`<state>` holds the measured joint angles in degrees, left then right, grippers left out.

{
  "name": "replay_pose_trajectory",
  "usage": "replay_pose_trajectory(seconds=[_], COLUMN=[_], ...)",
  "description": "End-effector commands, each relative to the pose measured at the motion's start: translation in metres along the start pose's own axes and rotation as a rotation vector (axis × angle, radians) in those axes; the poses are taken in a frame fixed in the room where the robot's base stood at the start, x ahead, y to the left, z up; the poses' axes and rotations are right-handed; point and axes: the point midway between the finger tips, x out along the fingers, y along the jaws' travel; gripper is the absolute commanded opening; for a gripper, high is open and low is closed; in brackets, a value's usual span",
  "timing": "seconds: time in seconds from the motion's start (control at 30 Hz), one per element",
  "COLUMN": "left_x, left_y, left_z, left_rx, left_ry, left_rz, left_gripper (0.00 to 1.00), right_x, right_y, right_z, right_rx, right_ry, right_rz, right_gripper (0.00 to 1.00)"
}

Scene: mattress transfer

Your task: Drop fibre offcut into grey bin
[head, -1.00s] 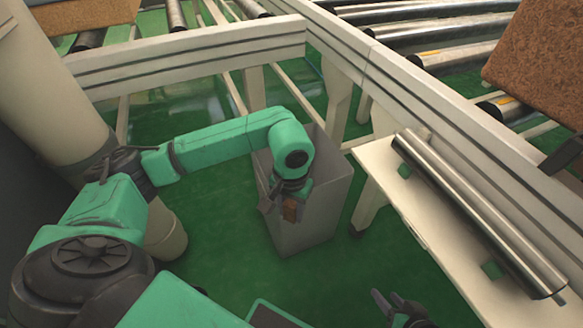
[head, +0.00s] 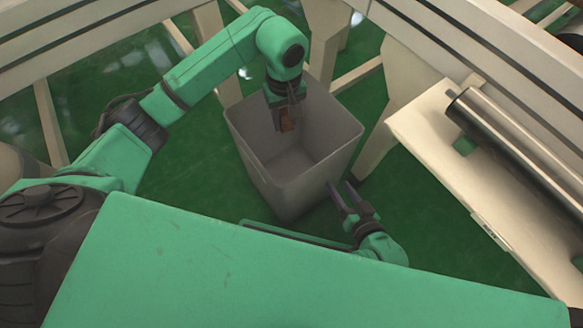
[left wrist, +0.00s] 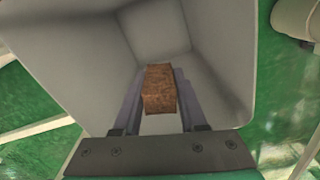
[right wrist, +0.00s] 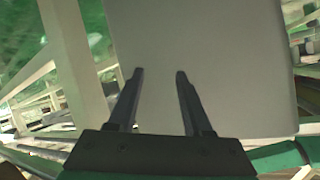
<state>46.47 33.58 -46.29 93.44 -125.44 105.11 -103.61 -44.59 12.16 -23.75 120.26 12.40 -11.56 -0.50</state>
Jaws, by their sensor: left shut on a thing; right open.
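The grey bin (head: 270,165) stands open on the green floor in the middle of the head view. My left gripper (head: 287,122) is over the bin's opening, pointing down. It is shut on the brown fibre offcut (left wrist: 160,90), a small rough block between its two fingers in the left wrist view. My right gripper (head: 343,190) is open and empty, just outside the bin's right side. The right wrist view shows the bin's outer wall (right wrist: 200,60) ahead of its fingers.
A cream bench (head: 450,170) on the right carries a long metal roller (head: 520,145). Cream conveyor frame rails (head: 130,40) and legs stand behind and beside the bin. Green floor (head: 215,195) is clear left of the bin.

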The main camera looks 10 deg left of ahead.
Motion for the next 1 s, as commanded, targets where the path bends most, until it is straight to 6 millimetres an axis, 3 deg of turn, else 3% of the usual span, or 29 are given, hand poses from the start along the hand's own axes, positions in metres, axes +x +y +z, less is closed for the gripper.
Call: replay_pose_trajectory(seconds=[0.2, 0.23, 0.3, 0.33, 0.67, 0.77, 0.87, 1.0], left_x=[0.0, 0.0, 0.0, 0.0, -0.004, -0.018, -0.045, -0.089], left_y=[0.0, 0.0, 0.0, 0.0, 0.0, 0.001, 0.0, 0.001], left_z=[0.0, 0.0, 0.0, 0.0, -0.001, -0.001, -0.002, -0.001], left_rx=[0.0, 0.001, 0.001, 0.001, 0.001, 0.001, 0.0, 0.001], left_ry=[0.0, 0.0, 0.0, 0.0, 0.001, 0.003, 0.005, 0.006], left_rz=[0.001, 0.001, 0.001, 0.001, 0.001, 0.003, 0.003, 0.004], left_gripper=[0.0, 0.45, 0.72, 0.76, 0.76, 0.76, 0.76, 0.76], right_x=[0.0, 0.0, 0.0, 0.0, -0.001, -0.003, -0.008, -0.015], right_y=[-0.001, -0.001, -0.001, -0.001, -0.001, -0.003, -0.005, 0.006], right_z=[0.0, 0.0, 0.0, 0.0, -0.002, -0.006, -0.013, -0.027], right_rx=[0.002, 0.002, 0.002, 0.002, 0.001, 0.0, -0.004, -0.037], right_ry=[0.006, 0.006, 0.005, 0.005, 0.004, -0.001, -0.019, -0.147], right_rz=[-0.002, -0.002, -0.001, -0.001, -0.001, -0.001, 0.001, 0.04], right_gripper=[0.5, 0.5, 0.5, 0.5, 0.5, 0.5, 0.5, 0.5])
